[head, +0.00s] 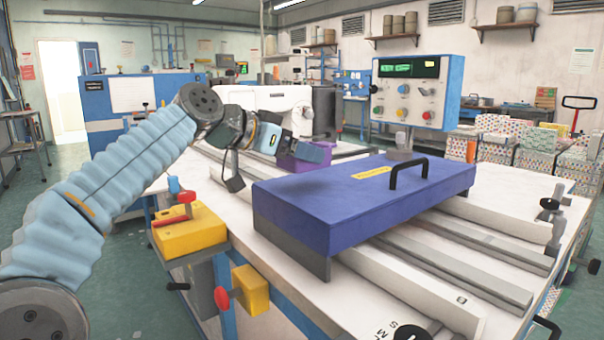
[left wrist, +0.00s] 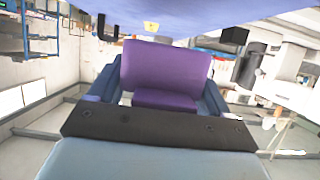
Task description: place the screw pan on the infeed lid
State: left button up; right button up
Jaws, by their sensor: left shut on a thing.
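The infeed lid (head: 350,200) is a long blue box cover with a black handle and a yellow label, lying on the white machine table. Its surface also shows along the top of the left wrist view (left wrist: 200,12). My left gripper (head: 298,150) is at the far left edge of the lid. It is shut on a purple thing, seemingly the screw pan (head: 304,163). In the left wrist view, the screw pan (left wrist: 165,70) sits between the two blue fingers. The lid partly hides it in the head view, and I cannot tell whether they touch. My right gripper is not in view.
A blue control box (head: 417,90) stands behind the lid. A yellow block with a red lever (head: 190,232) sits at the table's left edge. Grey rails (head: 455,270) run along the table in front of the lid. The top of the lid is clear apart from its handle.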

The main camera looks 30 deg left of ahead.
aim_at(301, 169)
pick_arm(q)
jog(key=f, duration=0.1)
jog(key=w+f, duration=0.1)
jog(key=f, duration=0.1)
jog(key=shift+d+f+b, duration=0.2)
jog(key=shift+f+b, duration=0.05)
jog(key=shift+b, duration=0.05)
jog(key=shift+s+f, duration=0.1)
jog(key=shift+f, duration=0.25)
jog(key=shift+f, duration=0.15)
jog(key=o, duration=1)
jog(key=shift+r, duration=0.25)
jog(key=v, duration=1.2)
